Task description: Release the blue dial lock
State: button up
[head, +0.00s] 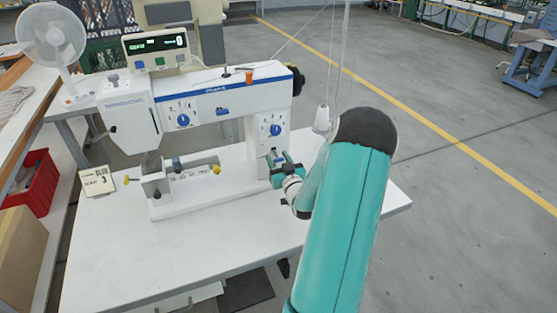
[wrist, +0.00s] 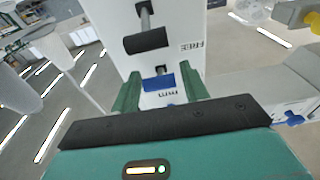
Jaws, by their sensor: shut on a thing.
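The blue dial lock (wrist: 158,77) is a small blue block on the white machine face in the wrist view. My gripper (wrist: 158,88) has its two green fingers on either side of it, closed on it. A label reading FREE (wrist: 191,47) shows beside it, upside down in the picture. In the head view my gripper (head: 275,162) is at the lower part of the sewing machine's right column, below a blue dial (head: 276,130). My arm comes in from the right. The head view is too small to tell the lock apart from the fingers.
A black knob on a grey shaft (wrist: 146,42) stands near the lock in the wrist view. The white machine (head: 215,85) stands on a white table (head: 160,250). A fan (head: 52,35), a sign card (head: 97,182) and a red bin (head: 32,182) are left.

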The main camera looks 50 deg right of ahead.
jog(key=o, duration=0.9)
jog(key=v, duration=1.4)
jog(key=shift+w+f, duration=0.1)
